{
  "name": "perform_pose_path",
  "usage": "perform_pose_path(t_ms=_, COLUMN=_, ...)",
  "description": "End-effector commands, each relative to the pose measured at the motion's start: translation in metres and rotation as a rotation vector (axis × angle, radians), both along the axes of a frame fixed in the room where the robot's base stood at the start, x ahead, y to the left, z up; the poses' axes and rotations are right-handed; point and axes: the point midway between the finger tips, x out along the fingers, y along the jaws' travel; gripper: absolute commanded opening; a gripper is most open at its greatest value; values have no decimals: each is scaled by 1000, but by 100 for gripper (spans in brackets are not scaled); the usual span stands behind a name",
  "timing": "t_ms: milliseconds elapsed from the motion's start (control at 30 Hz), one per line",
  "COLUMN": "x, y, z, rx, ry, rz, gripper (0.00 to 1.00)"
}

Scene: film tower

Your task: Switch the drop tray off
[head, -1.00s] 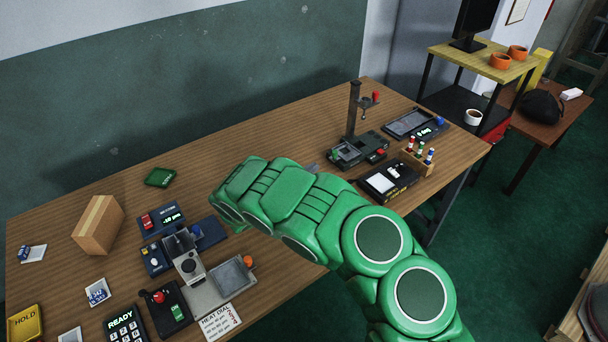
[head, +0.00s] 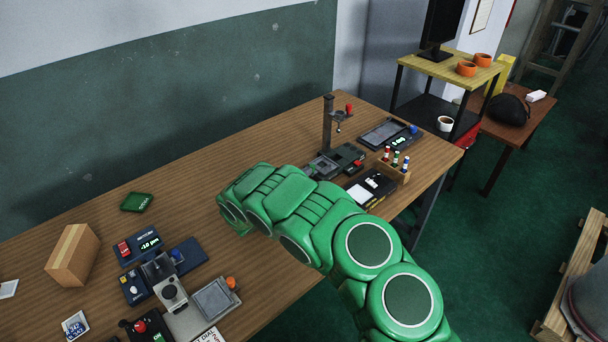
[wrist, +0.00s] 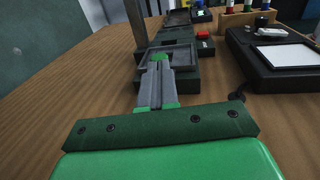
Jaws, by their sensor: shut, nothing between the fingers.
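My gripper (wrist: 157,85) shows in the wrist view with its grey fingers together and nothing between them. It points along the table at a dark post stand with a shallow tray (wrist: 170,55) and a red button (wrist: 204,35). The fingertips overlap the tray's near edge in the picture; I cannot tell whether they touch. In the head view the same stand (head: 348,154) is at the back right, and my green arm hides the gripper. A flat tray unit with a blue knob (head: 390,133) lies beyond it. No readable label marks which is the drop tray.
A black unit with a white pad (head: 370,188) and a rack of coloured bottles (head: 395,165) stand right of the post stand. A cardboard box (head: 73,254), a grey tray with an orange knob (head: 215,298) and several controls fill the left.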

Motion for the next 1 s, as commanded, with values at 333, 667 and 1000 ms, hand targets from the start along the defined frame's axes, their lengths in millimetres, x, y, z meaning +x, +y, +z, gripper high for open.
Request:
perform_pose_path(t_ms=333, x=21, y=-21, z=0, rx=1, ry=0, rz=-3, gripper=0)
perform_pose_path(t_ms=667, x=50, y=-51, z=-1, rx=0, ry=1, rz=-3, gripper=0)
perform_pose_path(t_ms=1000, x=58, y=-59, z=1, rx=1, ry=-1, rz=-1, gripper=0)
